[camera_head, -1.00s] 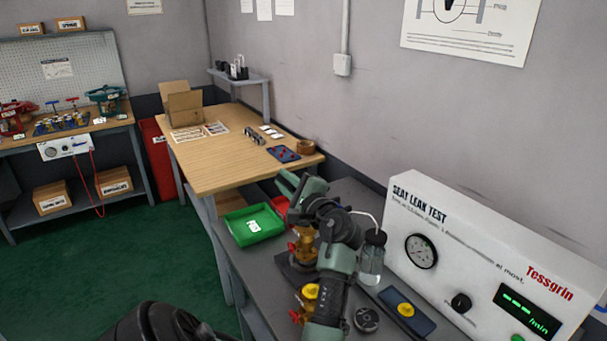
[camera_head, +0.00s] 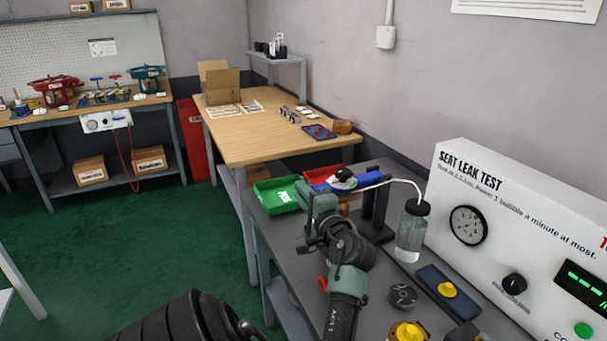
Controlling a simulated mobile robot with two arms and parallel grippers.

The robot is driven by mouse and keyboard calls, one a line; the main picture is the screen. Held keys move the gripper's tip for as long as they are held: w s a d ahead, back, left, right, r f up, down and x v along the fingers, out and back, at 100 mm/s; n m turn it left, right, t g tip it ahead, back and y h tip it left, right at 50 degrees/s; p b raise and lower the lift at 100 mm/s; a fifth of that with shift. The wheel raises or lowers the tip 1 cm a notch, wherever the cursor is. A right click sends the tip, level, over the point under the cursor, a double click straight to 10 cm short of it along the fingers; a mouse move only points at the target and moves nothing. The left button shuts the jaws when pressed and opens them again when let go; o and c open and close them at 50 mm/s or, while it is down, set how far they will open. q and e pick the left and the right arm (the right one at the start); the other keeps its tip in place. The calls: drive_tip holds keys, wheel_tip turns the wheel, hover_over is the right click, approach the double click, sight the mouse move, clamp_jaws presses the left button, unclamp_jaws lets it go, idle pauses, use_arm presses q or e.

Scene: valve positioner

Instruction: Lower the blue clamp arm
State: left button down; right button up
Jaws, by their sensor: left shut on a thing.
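The blue clamp arm (camera_head: 325,174) reaches left from a black post (camera_head: 376,205) on the grey bench and looks roughly level. A white and black fitting with a thin tube sits on it. A brass valve (camera_head: 345,204) shows partly beneath it. My left gripper (camera_head: 307,192) is at the left end of the clamp arm and is shut on it; my own green wrist hides the fingertips and much of the valve. My right gripper is not in view.
A water bottle (camera_head: 411,235) with the tube stands right of the post, before the white seat leak tester (camera_head: 475,185). A green tray (camera_head: 275,196) and a red tray (camera_head: 315,173) lie behind. A loose brass valve (camera_head: 407,332) and a blue pad (camera_head: 432,280) are nearer.

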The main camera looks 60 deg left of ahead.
use_arm(q)
drive_tip(key=shift+f, duration=0.2)
idle(0.3)
drive_tip(key=c, duration=1.4)
unclamp_jaws()
drive_tip(key=shift+a, duration=0.1)
drive_tip(key=shift+o, duration=0.2)
drive_tip(key=shift+a+f, duration=0.2)
drive_tip(key=shift+d+r, duration=0.15)
drive_tip(key=shift+r, duration=0.3)
wheel_tip(320, 180, up, 19)
drive_tip(key=p, duration=0.2)
drive_tip(key=shift+r, duration=0.15)
drive_tip(key=shift+c, duration=0.4)
